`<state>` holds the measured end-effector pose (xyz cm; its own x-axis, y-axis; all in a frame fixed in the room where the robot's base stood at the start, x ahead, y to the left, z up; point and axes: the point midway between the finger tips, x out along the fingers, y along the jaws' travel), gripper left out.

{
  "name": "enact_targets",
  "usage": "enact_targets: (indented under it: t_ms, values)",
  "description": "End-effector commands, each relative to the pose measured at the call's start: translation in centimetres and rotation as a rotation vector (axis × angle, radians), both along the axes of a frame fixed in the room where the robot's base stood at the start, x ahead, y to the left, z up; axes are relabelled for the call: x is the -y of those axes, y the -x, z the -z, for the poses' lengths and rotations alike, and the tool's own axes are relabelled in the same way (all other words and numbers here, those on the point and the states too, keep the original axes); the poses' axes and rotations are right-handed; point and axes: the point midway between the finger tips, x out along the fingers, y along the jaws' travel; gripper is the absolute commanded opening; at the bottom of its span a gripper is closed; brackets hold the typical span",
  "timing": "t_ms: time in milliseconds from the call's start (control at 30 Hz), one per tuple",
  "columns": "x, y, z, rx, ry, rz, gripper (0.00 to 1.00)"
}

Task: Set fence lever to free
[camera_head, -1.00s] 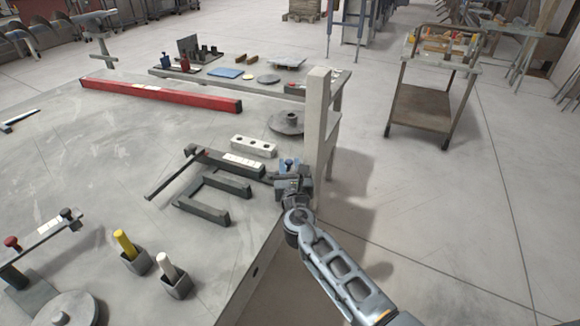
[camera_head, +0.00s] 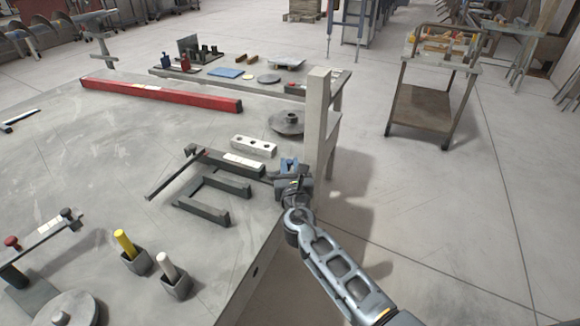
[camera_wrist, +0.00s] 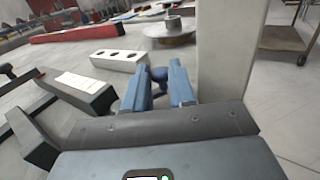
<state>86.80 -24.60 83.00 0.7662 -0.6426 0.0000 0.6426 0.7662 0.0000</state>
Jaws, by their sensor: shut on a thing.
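The fence assembly is a dark bar with a white label (camera_head: 243,160) on the table, with a long thin rod at its left end. It also shows at the left in the wrist view (camera_wrist: 82,88). My gripper (camera_head: 289,164) is at the bar's right end, beside the pale upright post. In the wrist view my two blue fingers (camera_wrist: 158,88) stand on either side of a small dark blue knob (camera_wrist: 158,74), which I take to be the fence lever's handle. The jaws are shut on it. The lever's lower part and any position marks are hidden by my gripper.
The pale post (camera_head: 317,125) stands close to my gripper's right. A white block with holes (camera_head: 253,146) and a round flanged disc (camera_head: 287,122) lie behind. A dark U-shaped frame (camera_head: 213,205) lies in front of the bar. Open floor is to the right.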

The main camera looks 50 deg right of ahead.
Motion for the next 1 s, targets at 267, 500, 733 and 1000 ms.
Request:
enact_targets:
  t_ms: [267, 500, 733, 1000]
  values:
    - [-0.4, 0.1, 0.0, -0.001, -0.001, 0.054, 0.0]
    - [-1.1, 0.6, 0.0, -0.001, 0.001, 0.207, 0.0]
    - [-2.0, 1.0, 0.0, 0.001, 0.001, 0.389, 0.0]
    - [-2.7, 1.4, 0.1, 0.0, 0.0, 0.561, 0.0]
